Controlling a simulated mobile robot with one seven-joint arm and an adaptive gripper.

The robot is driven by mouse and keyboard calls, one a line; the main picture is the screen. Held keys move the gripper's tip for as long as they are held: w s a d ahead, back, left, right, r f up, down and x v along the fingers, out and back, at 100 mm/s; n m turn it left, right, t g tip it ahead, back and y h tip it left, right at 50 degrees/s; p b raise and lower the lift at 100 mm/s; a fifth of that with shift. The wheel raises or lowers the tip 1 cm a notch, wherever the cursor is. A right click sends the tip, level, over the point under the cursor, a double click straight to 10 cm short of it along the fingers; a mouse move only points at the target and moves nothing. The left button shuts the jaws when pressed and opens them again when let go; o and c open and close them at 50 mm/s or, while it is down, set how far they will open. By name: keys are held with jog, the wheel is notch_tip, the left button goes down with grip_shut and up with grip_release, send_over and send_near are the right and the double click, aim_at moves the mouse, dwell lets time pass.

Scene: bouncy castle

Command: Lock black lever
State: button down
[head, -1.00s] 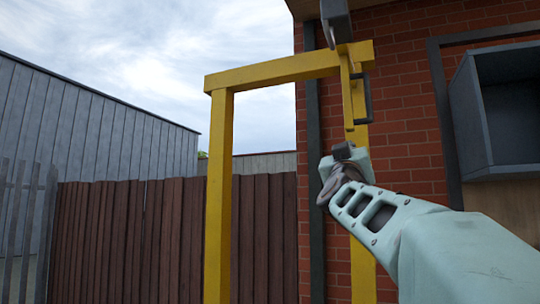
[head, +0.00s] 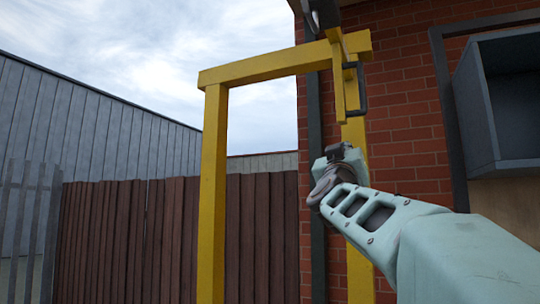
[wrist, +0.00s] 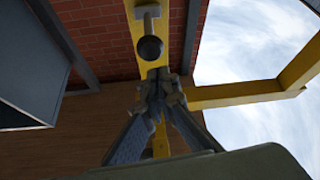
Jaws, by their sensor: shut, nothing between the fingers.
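A black bracket-shaped handle (head: 361,85) shows on the right side of a short upright yellow bar (head: 339,85) on the yellow frame (head: 268,70) in the head view. A dark grey piece (head: 323,12) sits above it, cut by the top edge. In the wrist view a round black knob (wrist: 150,48) on a grey stem stands out from the yellow post (wrist: 140,20); I cannot tell which head-view part it is. My gripper (wrist: 160,82) is shut and empty, its tips just below the knob in the picture. The end of my arm (head: 338,153) is below the handle; its fingers are unclear there.
A red brick wall (head: 405,110) stands behind the post, with a grey open box (head: 495,110) on the right. A brown fence (head: 120,235) and a grey clad wall (head: 95,120) are on the left. Open air lies inside the frame.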

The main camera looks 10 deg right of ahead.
jog(key=shift+d+f, duration=0.1)
jog(key=shift+f, duration=0.4)
jog(key=shift+b, duration=0.3)
jog(key=shift+f, duration=0.15)
